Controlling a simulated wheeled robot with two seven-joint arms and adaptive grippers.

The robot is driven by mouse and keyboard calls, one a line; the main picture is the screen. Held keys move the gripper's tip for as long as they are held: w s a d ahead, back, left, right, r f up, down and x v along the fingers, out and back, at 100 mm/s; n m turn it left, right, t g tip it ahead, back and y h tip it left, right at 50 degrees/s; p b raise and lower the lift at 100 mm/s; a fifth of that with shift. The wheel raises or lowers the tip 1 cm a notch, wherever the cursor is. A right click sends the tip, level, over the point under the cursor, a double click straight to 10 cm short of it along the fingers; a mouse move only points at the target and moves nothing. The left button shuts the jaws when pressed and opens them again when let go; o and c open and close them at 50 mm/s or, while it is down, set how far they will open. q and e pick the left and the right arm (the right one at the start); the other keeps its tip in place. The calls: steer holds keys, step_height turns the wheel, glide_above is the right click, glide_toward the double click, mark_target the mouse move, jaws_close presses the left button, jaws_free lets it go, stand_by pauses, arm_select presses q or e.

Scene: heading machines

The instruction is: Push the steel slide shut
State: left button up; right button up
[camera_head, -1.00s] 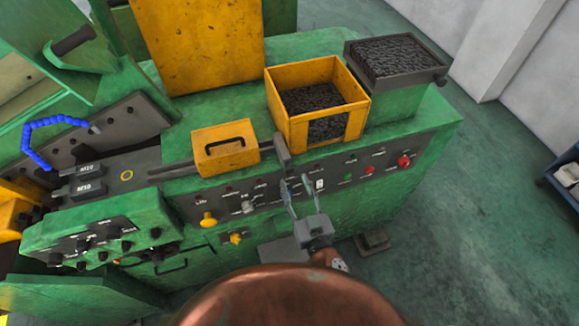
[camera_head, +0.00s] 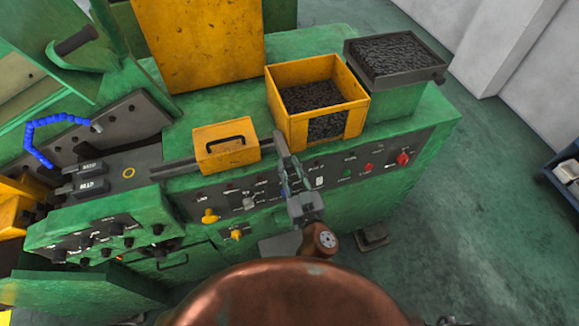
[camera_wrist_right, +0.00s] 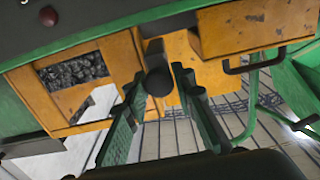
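The steel slide (camera_head: 178,169) is a long grey bar along the top front of the green machine. It runs past the yellow box with a black handle (camera_head: 226,146). An upright dark end piece (camera_head: 281,146) stands at its right end, and the bar extends left from there. My right gripper (camera_head: 291,172) is at this end piece, just in front of it. In the right wrist view its two green fingers are apart, with a dark round knob (camera_wrist_right: 158,80) showing between their tips. I cannot tell whether they touch it. My left gripper is out of view.
A yellow bin of dark parts (camera_head: 358,112) and a grey tray of dark parts (camera_head: 437,76) stand on the machine behind. Buttons and a red knob (camera_head: 403,158) line the front panel.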

mark_target(283, 151)
jaws_close()
steer(key=b+x, duration=0.1)
steer(key=x, duration=0.4)
steer(key=shift+w, duration=0.1)
steer(key=shift+r, duration=0.1)
stand_by(0.3)
